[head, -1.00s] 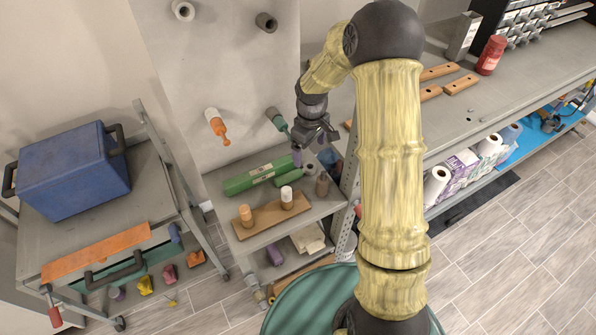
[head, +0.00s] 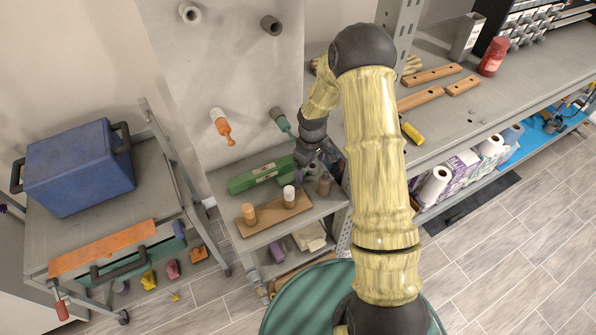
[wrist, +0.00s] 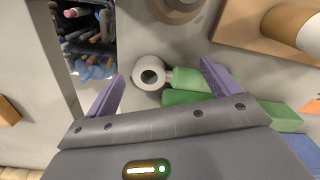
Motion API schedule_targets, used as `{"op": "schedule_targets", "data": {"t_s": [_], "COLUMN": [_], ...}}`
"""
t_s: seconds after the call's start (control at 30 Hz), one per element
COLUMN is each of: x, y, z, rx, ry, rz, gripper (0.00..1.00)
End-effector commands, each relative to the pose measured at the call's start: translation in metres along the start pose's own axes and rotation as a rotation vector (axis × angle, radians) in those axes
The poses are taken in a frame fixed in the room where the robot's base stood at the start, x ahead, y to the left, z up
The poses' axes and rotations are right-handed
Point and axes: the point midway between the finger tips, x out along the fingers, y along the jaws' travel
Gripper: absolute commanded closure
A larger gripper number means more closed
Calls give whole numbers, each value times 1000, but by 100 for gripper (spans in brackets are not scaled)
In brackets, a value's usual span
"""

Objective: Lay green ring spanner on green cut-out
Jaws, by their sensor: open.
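I cannot make out a ring spanner or a green cut-out for certain. A teal-green piece (head: 284,124) hangs at a grey wall peg; its shape is too small to read. A long green box (head: 258,173) with a pale label lies at the back of the small shelf unit. My gripper (head: 306,157) is over the back right of that shelf, partly hidden by its own wrist. In the wrist view, my gripper (wrist: 162,76) is open with purple fingers apart and nothing held. Beyond the fingers lie a pale hollow cylinder (wrist: 149,74) and a green block-like piece (wrist: 190,80).
A wooden board (head: 268,217) with upright pegs stands on the shelf's front. A blue case (head: 78,168) sits on a cart at left. The workbench (head: 450,112) at right bears wooden bars and a red jar (head: 493,57). A brown bottle (head: 324,184) stands near my gripper.

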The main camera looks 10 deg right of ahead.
Motion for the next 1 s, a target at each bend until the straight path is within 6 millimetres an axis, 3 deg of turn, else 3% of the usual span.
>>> {"op": "schedule_targets", "data": {"t_s": [0.63, 1.0], "x": [7, 7], "y": [-3, 0], "z": [-2, 0], "rx": [-8, 0], "ry": [1, 1], "rz": [1, 1], "gripper": [13, 86]}}
